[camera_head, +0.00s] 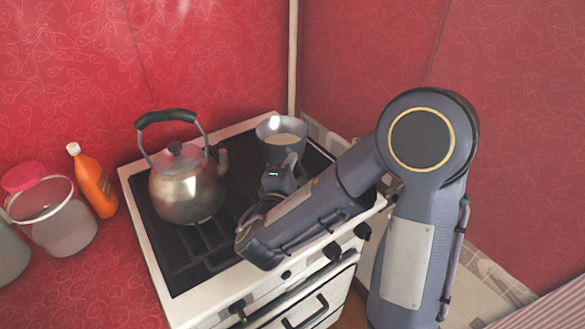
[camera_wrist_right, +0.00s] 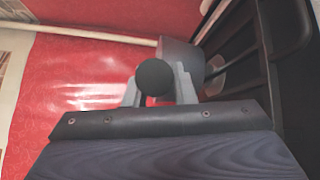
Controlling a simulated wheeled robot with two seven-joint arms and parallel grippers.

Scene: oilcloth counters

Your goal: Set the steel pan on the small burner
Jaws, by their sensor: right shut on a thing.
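The steel pan (camera_head: 268,125) is at the far right part of the stove, upright, with something pale inside. My right gripper (camera_head: 279,177) is shut on its handle, on the near side of the pan. In the right wrist view the dark handle end (camera_wrist_right: 155,78) sits between the fingers, with the pan's grey wall (camera_wrist_right: 178,54) behind it. The pan and my gripper cover the stove top there, and I cannot tell whether the pan touches the grate. A grey disc, perhaps a burner, shows beside the pan (camera_wrist_right: 215,75). My left gripper is out of view.
A steel kettle (camera_head: 187,188) stands on the left of the white stove (camera_head: 210,309), close to the pan. An orange bottle (camera_head: 94,184) and a jar with a pink lid (camera_head: 60,225) stand on the red counter at left. The near grate looks clear.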

